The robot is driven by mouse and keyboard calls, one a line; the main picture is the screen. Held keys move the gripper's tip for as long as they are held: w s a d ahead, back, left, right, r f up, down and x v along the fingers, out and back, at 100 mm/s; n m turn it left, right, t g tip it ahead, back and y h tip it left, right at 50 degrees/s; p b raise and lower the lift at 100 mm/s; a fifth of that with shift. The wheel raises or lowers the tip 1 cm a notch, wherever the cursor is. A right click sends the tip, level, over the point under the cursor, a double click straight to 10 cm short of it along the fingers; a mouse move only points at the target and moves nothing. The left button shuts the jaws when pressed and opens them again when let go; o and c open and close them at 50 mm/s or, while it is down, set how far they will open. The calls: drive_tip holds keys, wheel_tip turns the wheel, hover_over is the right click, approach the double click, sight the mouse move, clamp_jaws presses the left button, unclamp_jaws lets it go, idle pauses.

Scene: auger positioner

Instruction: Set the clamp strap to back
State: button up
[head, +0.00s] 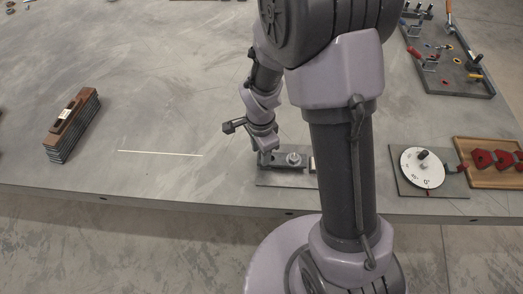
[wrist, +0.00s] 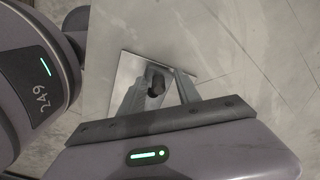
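The clamp fixture is a small grey plate (head: 285,182) near the table's front edge, left of my arm's column. A grey strap-like bar and a round light knob (head: 294,159) show on it; part of its right side is hidden by my arm. My gripper (head: 266,150) is low over the left end of the fixture. In the wrist view, the two fingers of my gripper (wrist: 160,80) stand apart, with a dark knob-like part (wrist: 155,86) between them. The plate (wrist: 124,72) shows below. I cannot tell whether the fingers touch the dark part.
A dial board (head: 423,168) and a wooden tray with red pieces (head: 495,160) lie to the right. A dark tool tray (head: 455,75) is at the back right. A brown-topped block (head: 70,122) stands at the left. The table's left middle is clear except for a thin pale line (head: 160,153).

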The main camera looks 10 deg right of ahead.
wheel_tip(320, 180, up, 17)
drive_tip(key=p, duration=0.6)
drive_tip(key=shift+r, duration=0.2)
drive_tip(key=s+r+n+t+y+b, duration=0.2)
drive_tip(key=s+r+n+t+b, duration=0.2)
drive_tip(key=s+r+n, duration=0.6)
drive_tip(key=s+r+t, duration=0.1)
drive_tip(key=s, duration=0.3)
drive_tip(key=shift+r+t, duration=0.4)
drive_tip(key=shift+a, duration=0.1)
